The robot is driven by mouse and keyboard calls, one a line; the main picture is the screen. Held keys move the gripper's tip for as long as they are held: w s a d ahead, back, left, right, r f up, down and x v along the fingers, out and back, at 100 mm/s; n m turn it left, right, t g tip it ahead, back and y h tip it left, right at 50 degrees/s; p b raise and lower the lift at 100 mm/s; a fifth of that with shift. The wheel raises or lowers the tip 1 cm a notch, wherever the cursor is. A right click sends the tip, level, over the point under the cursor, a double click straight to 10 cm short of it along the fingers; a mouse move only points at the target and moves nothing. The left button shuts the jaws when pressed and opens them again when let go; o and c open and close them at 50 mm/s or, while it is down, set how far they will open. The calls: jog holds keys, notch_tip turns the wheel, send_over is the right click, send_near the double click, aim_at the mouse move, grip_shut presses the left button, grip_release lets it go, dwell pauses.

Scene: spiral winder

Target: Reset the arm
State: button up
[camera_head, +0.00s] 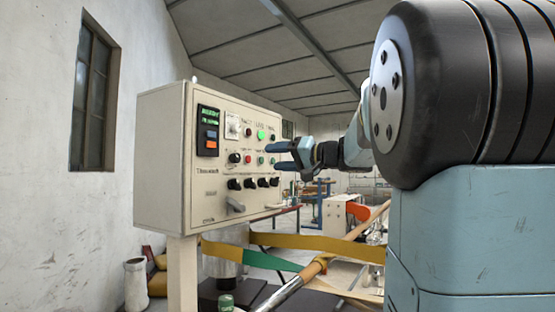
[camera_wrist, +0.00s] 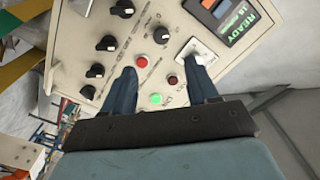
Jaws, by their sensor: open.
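My gripper (camera_head: 283,156) is open in front of the control panel (camera_head: 160,165), its two dark blue fingers pointing left toward the panel face. In the wrist view my gripper (camera_wrist: 163,80) shows its fingers spread apart with nothing between them. A red button (camera_wrist: 142,61) and a lit green button (camera_wrist: 156,99) show in the space between the fingers. I cannot tell whether a fingertip touches the panel. The panel carries a lit display (camera_head: 209,116), which reads READY in the wrist view (camera_wrist: 243,22), and several black knobs (camera_head: 249,183).
A yellow and green band (camera_head: 270,262) and a wooden-coloured roller (camera_head: 318,266) run below the panel. A white cylinder (camera_head: 136,284) stands at the lower left by the wall. A workshop with benches lies behind. My own arm fills the right side.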

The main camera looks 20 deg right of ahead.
jog(key=s+a+f+g+h, duration=0.1)
jog(key=s+a+f+g, duration=0.3)
jog(key=s+a+f, duration=0.35)
jog(key=s+f+n+g+h, duration=0.1)
jog(key=s+f+h, duration=0.3)
jog(key=s+f, duration=0.5)
jog(key=s+f+g+h, duration=0.4)
jog(key=s+f, duration=0.6)
jog(key=f, duration=0.4)
jog(key=shift+a+f+n+h, duration=0.2)
jog(key=shift+f+n+h, duration=0.2)
jog(key=shift+h, duration=0.4)
jog(key=shift+c, duration=0.4)
